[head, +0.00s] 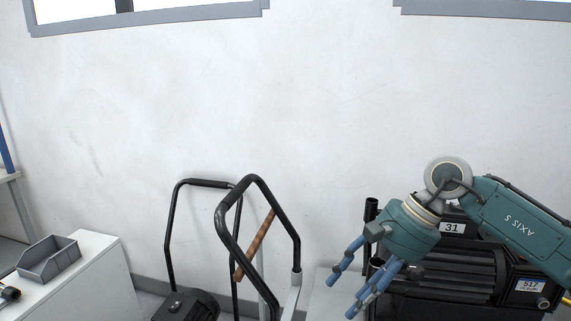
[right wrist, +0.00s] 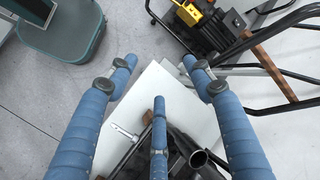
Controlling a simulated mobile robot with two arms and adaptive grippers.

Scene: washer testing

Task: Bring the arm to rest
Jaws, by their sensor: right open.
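My right arm comes in from the right in the head view, and its teal gripper with blue fingers (head: 362,280) points down and to the left. It is in front of a black machine labelled 31 and 517 (head: 455,270). In the right wrist view the same gripper (right wrist: 160,85) has its blue fingers spread apart, with nothing between them. Below the fingers are a white surface (right wrist: 165,85) and black tubular parts. My left gripper is not in the head view.
Black-handled carts (head: 258,190) stand by the white wall, left of my gripper. A white cabinet (head: 95,280) with a grey bin (head: 48,262) is at the lower left. In the wrist view a cart with a yellow part (right wrist: 190,14) is at the top.

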